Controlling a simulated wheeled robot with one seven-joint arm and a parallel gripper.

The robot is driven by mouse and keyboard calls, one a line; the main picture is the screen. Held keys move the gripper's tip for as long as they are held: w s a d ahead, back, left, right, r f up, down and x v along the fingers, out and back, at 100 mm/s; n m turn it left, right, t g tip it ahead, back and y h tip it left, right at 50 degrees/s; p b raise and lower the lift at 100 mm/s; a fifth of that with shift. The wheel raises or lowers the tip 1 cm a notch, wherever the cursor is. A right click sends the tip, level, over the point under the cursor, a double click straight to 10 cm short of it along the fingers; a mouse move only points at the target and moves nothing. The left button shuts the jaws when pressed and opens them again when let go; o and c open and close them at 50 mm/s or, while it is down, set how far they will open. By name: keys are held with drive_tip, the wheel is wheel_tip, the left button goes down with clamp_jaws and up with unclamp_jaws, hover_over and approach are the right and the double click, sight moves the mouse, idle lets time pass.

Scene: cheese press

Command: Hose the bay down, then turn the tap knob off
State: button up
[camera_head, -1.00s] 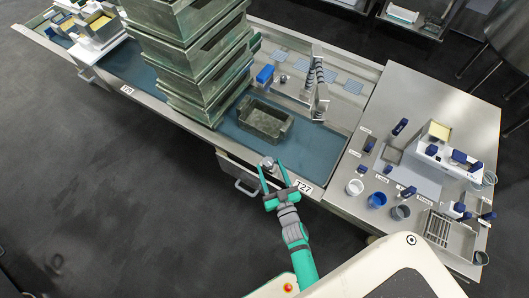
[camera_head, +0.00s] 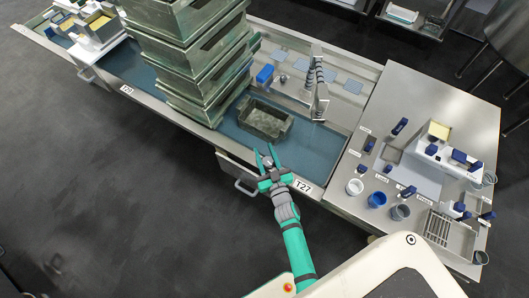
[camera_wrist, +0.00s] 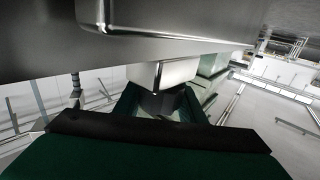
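The tap knob (camera_head: 268,161) is a small metal knob on the front side of the bay (camera_head: 226,130). My gripper (camera_head: 265,151) reaches up to it from below in the head view, its two green fingers apart, one on each side of the knob. In the wrist view the shiny knob (camera_wrist: 178,73) sits below the steel bay edge, ahead of my gripper (camera_wrist: 160,98). I cannot tell whether a finger touches it. The coiled hose (camera_head: 319,88) stands at the bay's right part, away from my gripper. I cannot tell whether water is running.
A grey-green crate (camera_head: 285,130) lies in the bay beside a tall stack of crates (camera_head: 190,55). A blue object (camera_head: 265,74) is on the back ledge. A steel table (camera_head: 455,100) with cups and a press stands right. A drawer handle (camera_head: 243,188) is left of my gripper.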

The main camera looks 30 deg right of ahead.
drive_tip(key=shift+c, duration=1.1)
